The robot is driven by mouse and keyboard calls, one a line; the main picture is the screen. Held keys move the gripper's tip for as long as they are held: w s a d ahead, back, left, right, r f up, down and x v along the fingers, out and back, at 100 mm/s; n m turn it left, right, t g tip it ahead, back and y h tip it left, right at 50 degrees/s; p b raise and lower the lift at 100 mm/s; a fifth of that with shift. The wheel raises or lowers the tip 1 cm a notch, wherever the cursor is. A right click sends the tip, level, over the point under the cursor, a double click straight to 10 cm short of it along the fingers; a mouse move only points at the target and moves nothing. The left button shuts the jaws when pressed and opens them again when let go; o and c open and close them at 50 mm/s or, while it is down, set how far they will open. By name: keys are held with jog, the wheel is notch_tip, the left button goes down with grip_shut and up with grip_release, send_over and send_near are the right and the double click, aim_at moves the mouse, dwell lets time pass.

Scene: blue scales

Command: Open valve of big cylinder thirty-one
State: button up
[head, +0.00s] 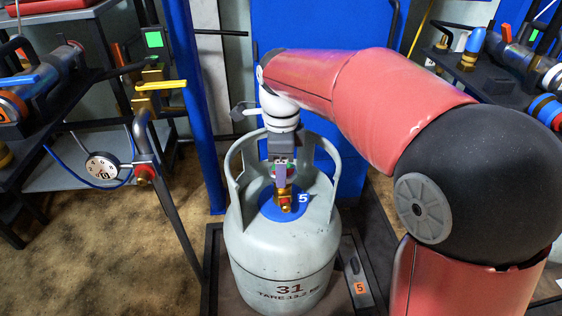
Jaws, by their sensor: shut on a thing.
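The big grey cylinder (280,255) marked 31 stands upright on a dark scale platform (213,277). A raised collar with openings rings its top. A brass valve (284,199) with a red part sits at the centre of a blue ring (268,208) on the cylinder's top. My gripper (281,178) reaches down inside the collar from above and is shut on the top of the valve. A bit of green shows at the fingers. The fingers hide most of the valve's top, so I cannot tell how far it is turned.
A scale panel with an orange 5 label (360,288) lies right of the cylinder. A grey pole with a yellow-handled valve (160,86) and a hose stands to the left. A round gauge (102,165) hangs further left. Racks with fittings stand on both sides.

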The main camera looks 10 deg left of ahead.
jog(key=n+p, duration=0.2)
jog(key=n, duration=0.2)
jog(key=shift+r, duration=0.15)
jog(key=n+p, duration=0.2)
jog(key=n, duration=0.2)
jog(key=shift+s+d+n+p, duration=0.1)
jog(key=shift+n+p, duration=0.2)
jog(key=n+p, duration=0.1)
jog(key=n, duration=0.3)
jog(key=shift+n+p, duration=0.3)
jog(key=shift+p, duration=0.05)
jog(key=n+p, duration=0.1)
jog(key=n, duration=0.3)
jog(key=shift+d, duration=0.15)
jog(key=n+p, duration=0.1)
jog(key=n, duration=0.3)
jog(key=shift+p, duration=0.4)
jog(key=n+p, duration=0.1)
jog(key=n, duration=0.3)
jog(key=shift+d+n, duration=0.1)
jog(key=shift+n, duration=0.2)
jog(key=n+p, duration=0.2)
jog(key=n, duration=0.2)
jog(key=shift+n+p, duration=0.75)
jog(key=shift+n, duration=1.35)
